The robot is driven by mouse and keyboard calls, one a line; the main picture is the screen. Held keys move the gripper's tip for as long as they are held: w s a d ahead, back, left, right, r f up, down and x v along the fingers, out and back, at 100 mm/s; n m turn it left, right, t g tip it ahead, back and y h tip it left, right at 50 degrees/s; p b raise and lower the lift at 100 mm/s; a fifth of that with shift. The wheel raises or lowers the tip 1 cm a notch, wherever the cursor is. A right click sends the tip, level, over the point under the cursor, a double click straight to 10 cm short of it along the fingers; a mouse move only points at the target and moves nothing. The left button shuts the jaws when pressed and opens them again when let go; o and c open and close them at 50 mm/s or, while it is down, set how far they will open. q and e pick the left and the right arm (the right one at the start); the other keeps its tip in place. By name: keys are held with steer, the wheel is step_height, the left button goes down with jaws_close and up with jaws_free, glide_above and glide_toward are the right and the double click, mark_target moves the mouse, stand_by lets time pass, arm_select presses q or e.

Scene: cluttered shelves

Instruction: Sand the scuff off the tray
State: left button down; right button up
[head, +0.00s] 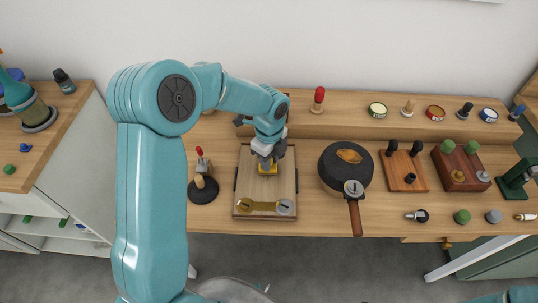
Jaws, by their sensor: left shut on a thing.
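A wooden tray (245,180) with a dark handle on each side lies on the bench near the middle of the head view. My left gripper (267,163) is over its upper middle, shut on a small yellow block (268,170). The block is at or just above the tray surface; I cannot tell if it touches. I cannot make out the scuff; the gripper and block hide part of the tray. A brass-coloured piece (257,206) and a grey disc (285,208) lie at the tray's near edge. My right gripper is out of view.
A black pan (338,165) with a brown handle stands close right of the tray. A dark round base with a knob (203,188) stands to its left. Several small jars and knobs line the raised back shelf (345,120). Wooden boards with pegs (405,172) are farther right.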

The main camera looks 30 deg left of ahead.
arm_select(q)
steer(key=shift+s, duration=0.2)
steer(key=shift+s+d+f+b, duration=0.2)
steer(key=shift+s+d+b, duration=0.25)
steer(key=shift+d, duration=0.15)
steer(key=shift+s+d, duration=0.1)
steer(key=shift+s, duration=0.45)
steer(key=shift+s+d, duration=0.35)
steer(key=shift+s, duration=0.05)
steer(key=shift+s+d+r+b, duration=0.15)
steer(key=shift+s+d+b, duration=0.15)
steer(key=shift+s, duration=0.25)
steer(key=shift+w+a+r+p, duration=0.1)
steer(key=shift+w+a+p, duration=0.45)
steer(key=shift+w, duration=0.35)
steer(key=shift+w+a+p, duration=0.5)
steer(key=shift+w+a, duration=0.05)
steer(key=shift+w, duration=0.3)
steer(key=shift+w+a+p, duration=0.25)
steer(key=shift+w+a, duration=0.05)
steer(key=shift+w, duration=0.2)
steer(key=shift+w+a+p, duration=0.25)
steer(key=shift+w+a, duration=0.05)
steer(key=shift+w, duration=0.2)
steer(key=shift+w+a, duration=0.3)
steer(key=shift+w, duration=0.2)
